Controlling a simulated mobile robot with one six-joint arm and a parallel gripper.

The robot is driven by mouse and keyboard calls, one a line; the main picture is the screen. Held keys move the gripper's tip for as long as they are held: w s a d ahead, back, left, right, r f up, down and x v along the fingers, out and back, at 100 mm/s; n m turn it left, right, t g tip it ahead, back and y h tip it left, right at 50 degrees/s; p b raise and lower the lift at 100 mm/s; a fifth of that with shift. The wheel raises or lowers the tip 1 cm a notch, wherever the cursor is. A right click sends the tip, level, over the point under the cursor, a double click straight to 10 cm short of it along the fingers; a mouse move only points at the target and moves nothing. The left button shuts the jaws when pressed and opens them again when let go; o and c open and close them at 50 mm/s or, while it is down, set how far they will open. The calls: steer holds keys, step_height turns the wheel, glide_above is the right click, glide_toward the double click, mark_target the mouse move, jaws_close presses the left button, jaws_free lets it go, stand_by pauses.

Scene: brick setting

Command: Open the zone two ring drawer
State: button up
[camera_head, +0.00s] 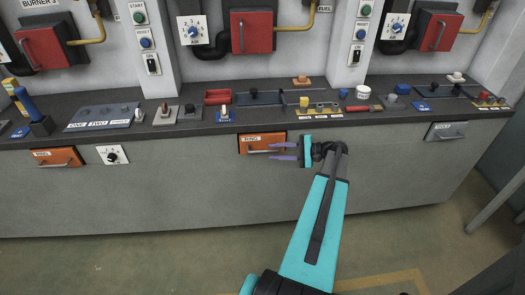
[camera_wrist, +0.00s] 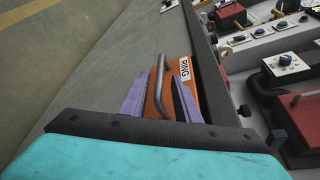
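The orange drawer marked RING (camera_head: 250,139) is set in the front of the grey counter at the middle and looks closed. Its metal bar handle (camera_wrist: 159,75) stands out from the face. My gripper (camera_head: 275,151) reaches in from the right in the head view, its two purple fingers pointing at the drawer. In the wrist view the fingers of my gripper (camera_wrist: 163,84) are spread, one on each side of the handle, with gaps between. They overlap the orange face in that view; contact with it cannot be told.
Another orange drawer (camera_head: 57,157) is at the left and a grey drawer (camera_head: 445,132) at the right. The dark countertop (camera_head: 190,127) above holds several switches, blocks and tools. The floor (camera_head: 130,260) before the counter is clear.

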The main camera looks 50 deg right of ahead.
mark_target(262, 152)
steer(key=shift+p+x, duration=0.5)
steer(key=shift+x, duration=2.6)
